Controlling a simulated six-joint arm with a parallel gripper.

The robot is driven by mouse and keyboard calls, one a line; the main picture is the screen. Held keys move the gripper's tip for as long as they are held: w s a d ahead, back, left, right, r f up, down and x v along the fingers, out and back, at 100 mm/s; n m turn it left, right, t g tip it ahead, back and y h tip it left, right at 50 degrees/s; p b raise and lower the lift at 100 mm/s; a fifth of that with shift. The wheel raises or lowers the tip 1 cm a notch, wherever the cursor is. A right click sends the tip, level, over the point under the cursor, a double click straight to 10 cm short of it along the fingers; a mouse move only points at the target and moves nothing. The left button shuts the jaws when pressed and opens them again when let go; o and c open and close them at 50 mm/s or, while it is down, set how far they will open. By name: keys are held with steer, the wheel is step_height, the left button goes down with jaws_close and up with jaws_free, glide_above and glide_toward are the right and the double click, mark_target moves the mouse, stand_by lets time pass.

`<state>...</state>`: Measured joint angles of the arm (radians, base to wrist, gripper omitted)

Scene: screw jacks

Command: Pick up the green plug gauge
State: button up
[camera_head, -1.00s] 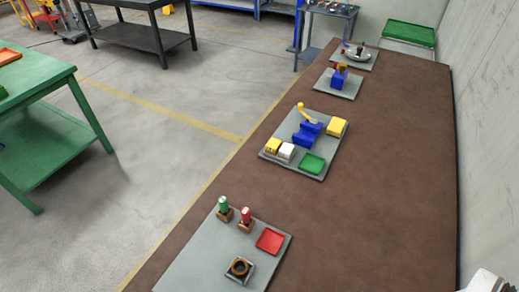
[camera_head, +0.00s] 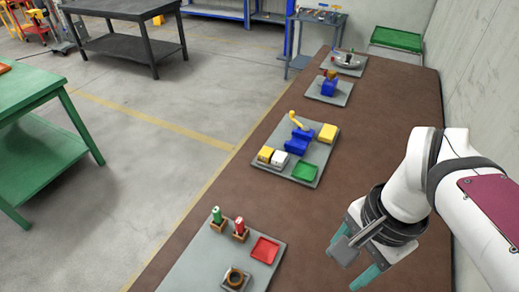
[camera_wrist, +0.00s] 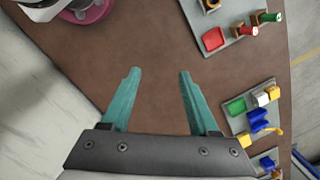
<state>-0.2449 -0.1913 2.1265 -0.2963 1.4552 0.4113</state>
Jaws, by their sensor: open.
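The green plug gauge (camera_head: 217,215) stands upright in a brown block on the near grey plate, at the lower left of the head view. In the wrist view it shows at the upper right (camera_wrist: 270,17). A red plug gauge (camera_head: 240,227) stands in a like block just right of it. My gripper (camera_head: 350,262) hangs over the brown bench, well to the right of the plate. In the wrist view its two teal fingers (camera_wrist: 158,73) are spread apart with nothing between them.
The near plate (camera_head: 195,260) also holds a red tray (camera_head: 265,250) and a square block with a dark ring (camera_head: 235,279). Further plates with blue, yellow and green parts (camera_head: 300,145) stand along the bench. A concrete wall (camera_head: 490,100) runs along the right. The bench between is clear.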

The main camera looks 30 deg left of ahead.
steer(key=w+a+m, duration=0.1)
steer(key=w+a, duration=0.6)
steer(key=a, duration=0.2)
steer(key=m+h, duration=0.1)
steer(key=m, duration=0.3)
glide_above(216, 210)
steer(key=d, duration=0.1)
step_height(216, 210, down, 6)
steer(key=shift+t, duration=0.3)
steer(key=f, duration=1)
steer(key=a+f, duration=0.1)
steer(key=f, duration=0.4)
steer(key=shift+f, duration=0.35)
jaws_close()
